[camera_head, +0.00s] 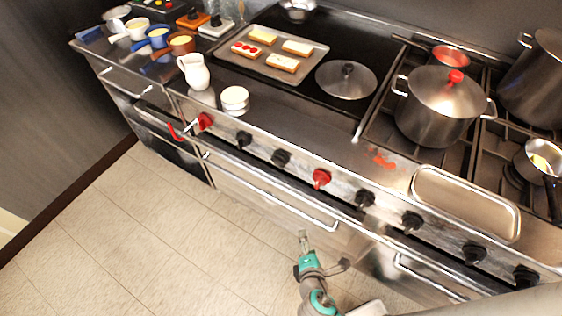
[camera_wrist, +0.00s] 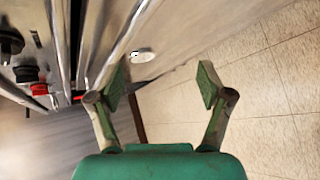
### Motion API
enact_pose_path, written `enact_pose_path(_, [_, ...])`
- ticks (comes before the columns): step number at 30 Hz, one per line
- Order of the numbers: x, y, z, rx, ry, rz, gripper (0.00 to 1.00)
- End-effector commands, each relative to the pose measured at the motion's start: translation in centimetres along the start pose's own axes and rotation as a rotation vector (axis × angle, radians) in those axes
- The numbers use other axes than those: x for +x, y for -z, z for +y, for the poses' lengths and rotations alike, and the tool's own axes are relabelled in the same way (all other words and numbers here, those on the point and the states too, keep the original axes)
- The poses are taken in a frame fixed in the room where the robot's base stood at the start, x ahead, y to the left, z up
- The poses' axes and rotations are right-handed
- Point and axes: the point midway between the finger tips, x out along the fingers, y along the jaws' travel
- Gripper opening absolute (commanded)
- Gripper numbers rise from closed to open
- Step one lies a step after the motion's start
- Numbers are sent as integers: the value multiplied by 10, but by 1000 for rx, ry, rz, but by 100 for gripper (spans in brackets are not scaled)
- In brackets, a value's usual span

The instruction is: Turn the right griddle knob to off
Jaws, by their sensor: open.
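A red knob (camera_head: 321,178) sits on the steel front panel below the right part of the dark griddle (camera_head: 310,88). Another red knob (camera_head: 205,121) is at the panel's left end, with two black knobs (camera_head: 243,140) (camera_head: 281,157) between the red ones. I cannot tell how far any knob is turned. My gripper (camera_head: 303,240) is low in front of the panel, below the right red knob and apart from it. In the wrist view, my gripper (camera_wrist: 162,87) has its fingers spread and empty. A black knob (camera_wrist: 10,42) and a red part (camera_wrist: 39,88) show at the left there.
More black knobs (camera_head: 412,221) run along the panel to the right. A long bar handle (camera_head: 270,195) juts out below the panel. A tray of toast (camera_head: 268,52), a lidded pot (camera_head: 440,105) and a white jug (camera_head: 194,72) stand on top. The tiled floor (camera_head: 150,230) is clear at left.

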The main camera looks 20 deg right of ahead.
Motion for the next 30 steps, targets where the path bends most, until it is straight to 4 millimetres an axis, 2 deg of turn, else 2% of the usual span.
enact_pose_path(1, [13,7,17,-77,-16,-48,79])
enact_pose_path(3, [27,13,39,-185,-28,-128,79])
enact_pose_path(8, [42,28,98,-397,-47,-326,79])
enact_pose_path(12, [38,44,152,-532,-45,-504,79])
enact_pose_path(15, [28,55,186,-592,-35,-614,79])
enact_pose_path(18, [16,63,210,-629,-23,-696,79])
enact_pose_path(21, [8,68,225,-648,-12,-750,79])
enact_pose_path(24, [4,69,231,-657,-5,-775,79])
enact_pose_path(30, [16,57,237,-658,0,-783,79])
